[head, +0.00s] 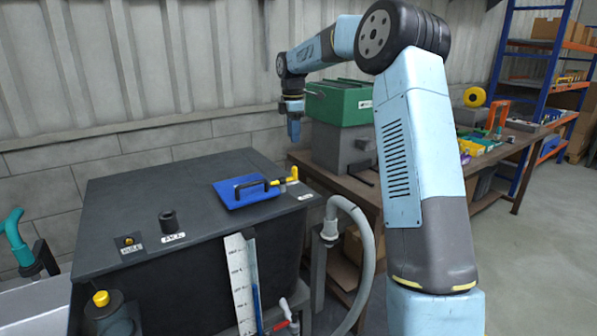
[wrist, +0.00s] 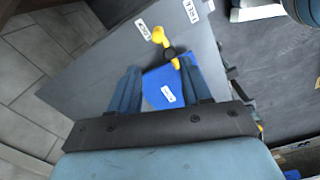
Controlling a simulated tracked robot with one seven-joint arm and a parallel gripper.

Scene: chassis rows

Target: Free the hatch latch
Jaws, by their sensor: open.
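The blue hatch (head: 248,191) lies on top of a dark grey tank, with a black handle over it. The yellow latch (head: 292,175) is at the hatch's right edge. In the wrist view the latch (wrist: 160,37) shows yellow ends around a dark middle, at the top edge of the blue hatch (wrist: 155,84). My gripper (head: 294,133) hangs pointing down, above the latch and apart from it. In the wrist view my gripper (wrist: 160,67) is open, its blue fingers either side of the hatch in the picture, with nothing held.
The dark tank top (head: 120,193) carries a black cylinder (head: 169,222) and a small yellow-topped fitting (head: 127,240). A grey hose (head: 366,245) curves at the tank's right. A workbench with a green-lidded box (head: 339,102) stands behind.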

